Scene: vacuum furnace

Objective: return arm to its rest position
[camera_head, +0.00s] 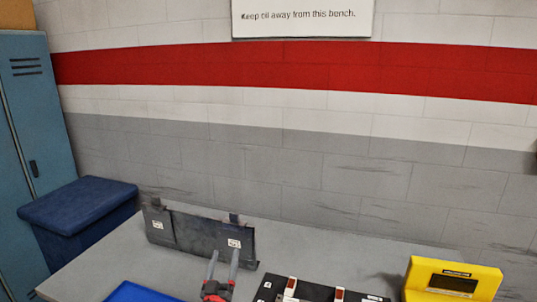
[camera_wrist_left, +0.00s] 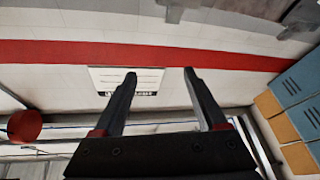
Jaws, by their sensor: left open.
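My left gripper (camera_head: 222,268) shows at the bottom middle of the head view, in front of the dark grey case on the bench. Its two fingers are apart and point upward, with nothing between them. In the left wrist view the same gripper (camera_wrist_left: 160,75) has its fingers spread and empty, with the wall and its sign beyond them. The rest of the left arm is below the edge of the head view. My right gripper is not in either view.
The grey bench (camera_head: 110,258) holds a dark case (camera_head: 200,235), a blue item (camera_head: 140,292), a black case (camera_head: 320,292) with red-and-white latches and a yellow device (camera_head: 452,280). A blue bin (camera_head: 80,205) and locker (camera_head: 35,140) stand left. A sign (camera_head: 302,18) hangs above.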

